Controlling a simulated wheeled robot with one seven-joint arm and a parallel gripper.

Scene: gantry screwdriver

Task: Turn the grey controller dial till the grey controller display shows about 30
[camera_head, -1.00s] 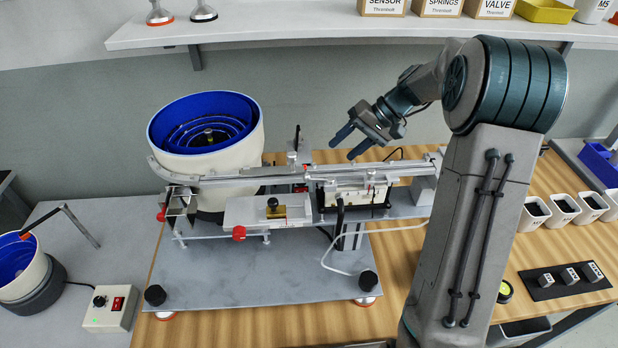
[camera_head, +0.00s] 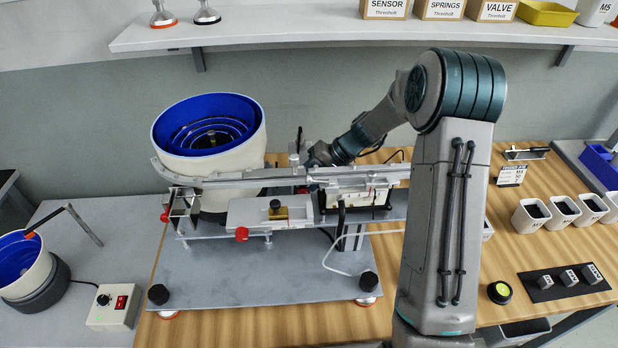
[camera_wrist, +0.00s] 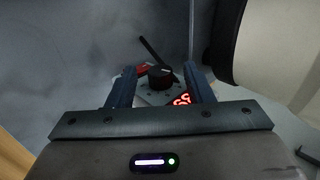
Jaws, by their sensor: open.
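In the wrist view, the grey controller (camera_wrist: 147,98) lies ahead of my gripper (camera_wrist: 159,69), with its round black dial (camera_wrist: 160,80) carrying a pale pointer mark. The dial appears between the two open fingers, with a gap on each side; I cannot tell how deep the fingertips reach. The grey controller display (camera_wrist: 181,100) shows red digits, tilted and partly cut off by the right finger, so I cannot read the value surely. In the head view, my gripper is largely hidden behind the feeder rail, and the grey controller is not visible there.
The blue-lined bowl feeder (camera_head: 248,138) and rail (camera_head: 280,177) stand in front of my gripper in the head view. A pale control box (camera_head: 113,306) with a black knob and red switch sits at lower left. A shelf (camera_head: 330,33) runs above.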

